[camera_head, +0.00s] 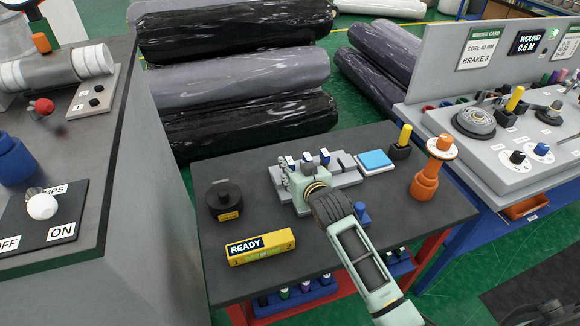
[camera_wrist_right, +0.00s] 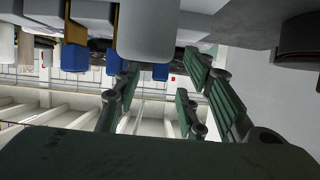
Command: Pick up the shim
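My right arm comes in from the lower right, and its gripper (camera_head: 284,176) is at the left end of a grey rack (camera_head: 345,176) on the dark table. In the right wrist view the fingers of my right gripper (camera_wrist_right: 158,100) stand apart, with a grey block (camera_wrist_right: 147,32) showing beyond the gap between them. Small upright pieces with blue and white tops (camera_head: 307,158) stand in the rack. I cannot tell which piece is the shim, and my gripper hides part of the rack. My left gripper is not in view.
A yellow READY block (camera_head: 260,247) and a black round weight (camera_head: 225,200) lie left of the rack. A blue pad (camera_head: 375,160), a black holder with a yellow peg (camera_head: 401,145) and an orange post (camera_head: 428,175) stand right.

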